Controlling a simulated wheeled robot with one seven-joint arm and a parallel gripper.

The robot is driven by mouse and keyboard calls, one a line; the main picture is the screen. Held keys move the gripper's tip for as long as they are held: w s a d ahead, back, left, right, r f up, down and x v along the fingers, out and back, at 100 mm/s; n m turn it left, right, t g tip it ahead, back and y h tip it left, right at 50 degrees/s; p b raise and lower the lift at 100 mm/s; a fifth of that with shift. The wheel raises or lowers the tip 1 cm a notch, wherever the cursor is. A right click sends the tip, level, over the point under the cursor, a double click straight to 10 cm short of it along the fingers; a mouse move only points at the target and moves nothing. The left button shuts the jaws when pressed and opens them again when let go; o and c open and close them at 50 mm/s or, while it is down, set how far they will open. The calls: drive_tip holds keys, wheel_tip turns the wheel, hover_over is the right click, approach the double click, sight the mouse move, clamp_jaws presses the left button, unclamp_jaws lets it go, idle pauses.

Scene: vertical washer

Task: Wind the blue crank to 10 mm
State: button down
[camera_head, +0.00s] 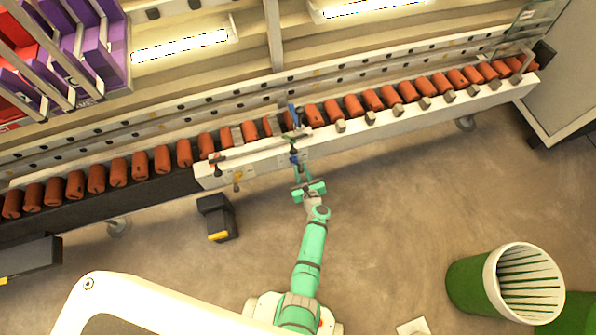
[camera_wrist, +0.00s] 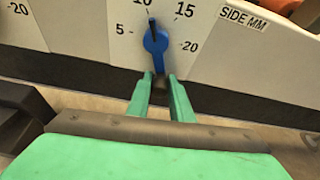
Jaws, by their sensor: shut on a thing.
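The blue crank (camera_wrist: 156,45) sits on a white dial plate (camera_wrist: 90,20) in the wrist view. Its dark pointer points almost straight up, close to the 10 mark, which the top edge partly cuts off. The 5 mark is to its left, and 15 and 20 are to its right. My gripper (camera_wrist: 160,80) comes from below, its two green fingers shut on the crank's lower end, where a dark handle part shows between them. In the head view my gripper (camera_head: 297,166) reaches the crank (camera_head: 294,158) at the conveyor's front face; detail there is too small.
A conveyor with brown rollers (camera_head: 140,165) runs across behind the white side panel (camera_head: 400,125). A yellow knob (camera_head: 238,176) is left of the crank. A dark box (camera_head: 216,216) stands on the floor nearby. Green bins (camera_head: 470,285) stand at lower right.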

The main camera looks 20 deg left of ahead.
drive_tip(key=shift+w+d+r+n+h, duration=0.2)
drive_tip(key=shift+d+n+h, duration=0.1)
drive_tip(key=shift+n+h, duration=0.15)
idle(0.4)
drive_tip(key=c, duration=1.6)
unclamp_jaws()
drive_tip(key=shift+s+d, duration=0.1)
drive_tip(key=v, duration=1)
drive_tip(key=shift+s+d, duration=0.1)
drive_tip(key=shift+s, duration=0.25)
drive_tip(key=shift+f, duration=0.1)
